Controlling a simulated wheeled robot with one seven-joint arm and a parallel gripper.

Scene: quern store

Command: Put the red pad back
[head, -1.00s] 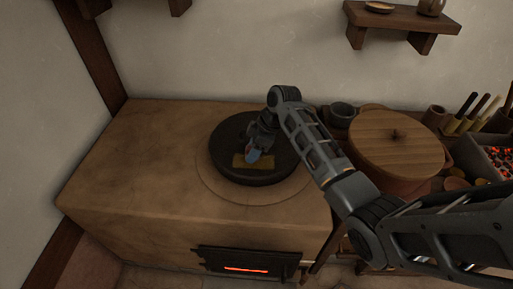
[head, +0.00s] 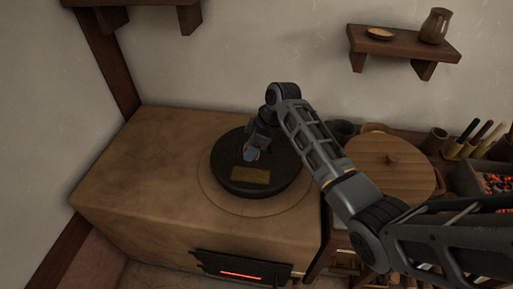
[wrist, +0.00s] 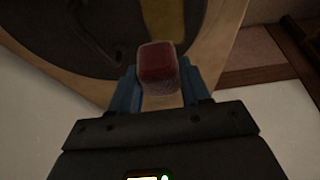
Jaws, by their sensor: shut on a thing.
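In the wrist view my gripper (wrist: 160,92) is shut on the red pad (wrist: 158,62), a small dark red block with rounded edges held between blue fingertips. In the head view my gripper (head: 250,153) is over the round black plate (head: 225,175) on the clay stove, and the pad is too small and hidden there to make out clearly. The black plate also shows below the pad in the wrist view (wrist: 60,25). A flat yellowish-brown piece (head: 250,175) lies on the plate, just in front of my gripper.
The clay stove (head: 140,170) has free room left of the plate. Its fire opening (head: 240,272) glows red at the front. Right of it stand a large wooden-lidded pot (head: 390,165), small cups, a holder with sticks and a box of glowing coals (head: 490,180). A shelf (head: 405,42) hangs above.

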